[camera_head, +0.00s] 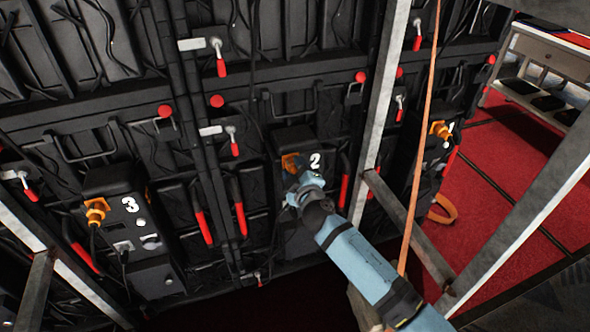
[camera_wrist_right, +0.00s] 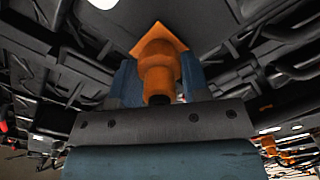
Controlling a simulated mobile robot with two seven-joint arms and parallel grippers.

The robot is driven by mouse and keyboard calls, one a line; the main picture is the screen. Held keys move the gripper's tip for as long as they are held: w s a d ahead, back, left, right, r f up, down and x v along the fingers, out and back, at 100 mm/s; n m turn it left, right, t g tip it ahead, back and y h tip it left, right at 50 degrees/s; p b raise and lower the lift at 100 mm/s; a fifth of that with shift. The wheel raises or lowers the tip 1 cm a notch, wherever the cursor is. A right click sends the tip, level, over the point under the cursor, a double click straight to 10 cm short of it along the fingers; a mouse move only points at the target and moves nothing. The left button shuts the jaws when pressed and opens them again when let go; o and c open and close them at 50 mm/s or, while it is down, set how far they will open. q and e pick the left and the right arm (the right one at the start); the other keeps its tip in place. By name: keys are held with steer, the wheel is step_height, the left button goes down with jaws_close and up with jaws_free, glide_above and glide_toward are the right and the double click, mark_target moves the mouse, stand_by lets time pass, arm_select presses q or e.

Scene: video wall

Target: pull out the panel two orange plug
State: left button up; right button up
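The panel two box (camera_head: 297,139), marked with a white 2, is at the middle of the video wall. Its orange plug (camera_head: 292,162) shows just beyond my right gripper (camera_head: 304,182), which reaches in from the lower right. In the right wrist view the orange plug (camera_wrist_right: 158,68) lies between the two blue fingers (camera_wrist_right: 160,82), with no clear gap on either side. The gripper looks shut on it. The plug's square orange base appears against the dark panel. My left gripper is not in view.
Panel three (camera_head: 118,205) at the left has its own orange plug (camera_head: 96,211). Another orange plug (camera_head: 440,130) is at the right. Metal posts (camera_head: 380,95) and an orange cable (camera_head: 420,150) stand near my right arm. Red-handled levers (camera_head: 240,208) line the wall.

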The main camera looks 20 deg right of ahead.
jaws_close()
steer(key=shift+s, duration=0.9)
steer(key=shift+w+f, duration=0.1)
steer(key=o, duration=0.6)
jaws_free()
steer(key=shift+c, duration=0.2)
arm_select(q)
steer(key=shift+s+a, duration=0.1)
arm_select(e)
steer(key=shift+s+d, duration=0.1)
steer(key=shift+s, duration=0.1)
